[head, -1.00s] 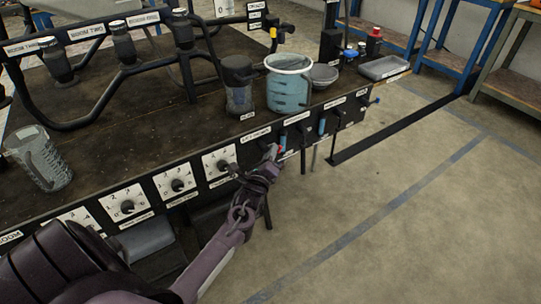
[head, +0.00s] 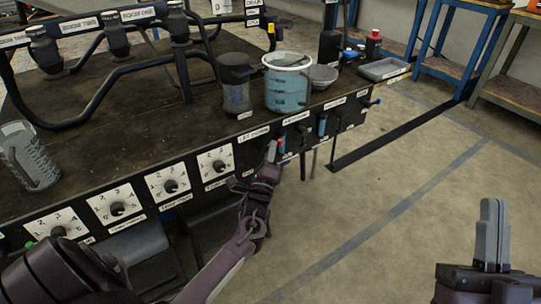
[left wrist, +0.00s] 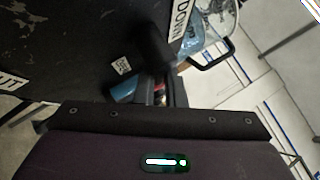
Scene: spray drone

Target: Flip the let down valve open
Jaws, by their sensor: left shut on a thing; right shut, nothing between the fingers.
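The let down label (head: 253,134) is on the front panel of the dark bench, and "DOWN" shows on a white label in the left wrist view (left wrist: 182,18). My left gripper (head: 271,152) is at the panel just right of and below that label. It is shut on the let down valve's lever, which the fingers mostly hide; the lever's exact angle cannot be told. In the left wrist view its fingers (left wrist: 172,88) are close to the dark panel, with blue and red bits beside them. My right gripper (head: 493,235) is shut and empty over the floor at the right.
Numbered dials (head: 170,186) line the panel to the left. More valves with blue levers (head: 322,126) sit to the right. A clear bucket (head: 287,86), a dark-lidded cup (head: 237,84) and a jug (head: 30,155) stand on the bench. The floor at right is free.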

